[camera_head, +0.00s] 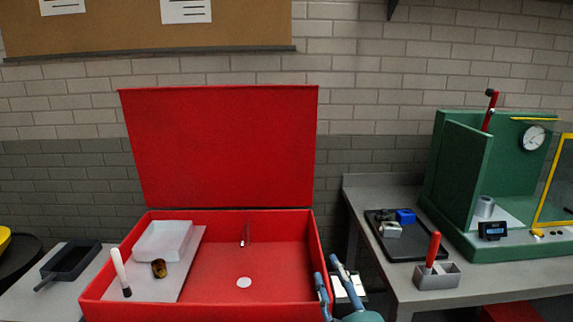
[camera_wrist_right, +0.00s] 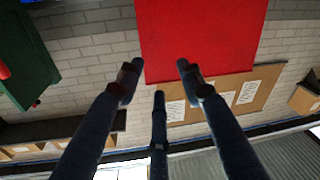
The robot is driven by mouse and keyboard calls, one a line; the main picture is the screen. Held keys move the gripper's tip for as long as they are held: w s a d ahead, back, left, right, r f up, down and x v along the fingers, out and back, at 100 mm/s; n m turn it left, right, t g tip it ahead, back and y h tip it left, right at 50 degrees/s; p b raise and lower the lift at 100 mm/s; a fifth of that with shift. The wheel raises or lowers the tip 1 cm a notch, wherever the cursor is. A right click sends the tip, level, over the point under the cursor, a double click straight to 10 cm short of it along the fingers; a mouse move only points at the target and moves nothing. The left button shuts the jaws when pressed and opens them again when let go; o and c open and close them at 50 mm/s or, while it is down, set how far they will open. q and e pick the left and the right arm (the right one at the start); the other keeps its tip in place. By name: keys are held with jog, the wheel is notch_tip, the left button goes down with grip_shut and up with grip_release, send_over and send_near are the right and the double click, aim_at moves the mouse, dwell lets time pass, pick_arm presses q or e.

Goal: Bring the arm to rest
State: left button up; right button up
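My right gripper (camera_head: 335,278) shows at the bottom of the head view, in front of the right wall of the red box (camera_head: 285,273). Its blue fingers point up, spread apart. In the right wrist view my right gripper (camera_wrist_right: 158,78) has its dark fingers apart with nothing between them. Behind them are the red lid (camera_wrist_right: 195,40) and the brick wall, seen upside down. My left gripper is in neither view.
The open box holds a white tray (camera_head: 163,240), a brown bottle (camera_head: 158,268) and a white-handled tool (camera_head: 120,270). A grey table (camera_head: 375,200) to the right carries a black tray (camera_head: 405,250), a red-handled tool (camera_head: 433,250) and a green cabinet (camera_head: 462,170).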

jog(key=s+d+f+m+g+h, duration=0.2)
jog(key=s+d+f+g, duration=0.3)
jog(key=s+f, duration=0.5)
jog(key=s+d+f+m+g+h, duration=0.25)
jog(key=s+d+f+g, duration=0.35)
jog(key=f, duration=0.6)
jog(key=s+f+g+y, duration=0.15)
jog(key=s+f, duration=0.25)
jog(key=s, duration=0.4)
jog(key=s+f+g, duration=0.3)
jog(key=s, duration=0.5)
notch_tip(320, 180, down, 26)
jog(key=s, duration=0.3)
jog(key=s+d+f+g, duration=0.2)
jog(key=s+f, duration=1.3)
jog(key=s, duration=0.1)
jog(key=shift+s+d+f, duration=0.2)
jog(key=shift+s+f, duration=0.05)
jog(key=shift+f, duration=0.15)
